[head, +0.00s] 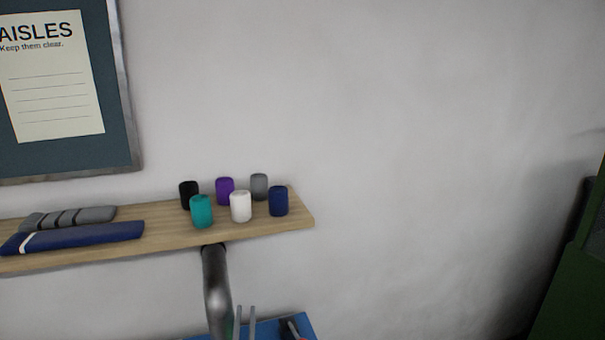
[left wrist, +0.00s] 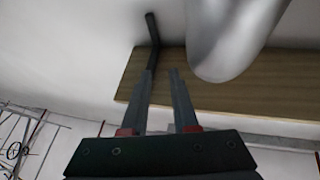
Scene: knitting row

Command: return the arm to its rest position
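My left gripper (head: 246,309) shows at the bottom of the head view, below the shelf, its two thin grey fingers pointing up with a gap between them. It is open, with nothing between the fingers. In the left wrist view the gripper (left wrist: 162,72) also has its fingers apart and empty, seen against the wooden shelf (left wrist: 215,100). A smooth grey rounded part, probably my own arm link, shows at the upper right of that view. My right gripper is not seen.
The wooden shelf (head: 165,238) on the wall holds several small cylinders, among them a teal one (head: 202,211) and a white one (head: 240,206). A navy bundle (head: 80,236) and grey bundle (head: 70,217) lie left. A blue surface (head: 266,328) is below. A green object (head: 572,285) stands right.

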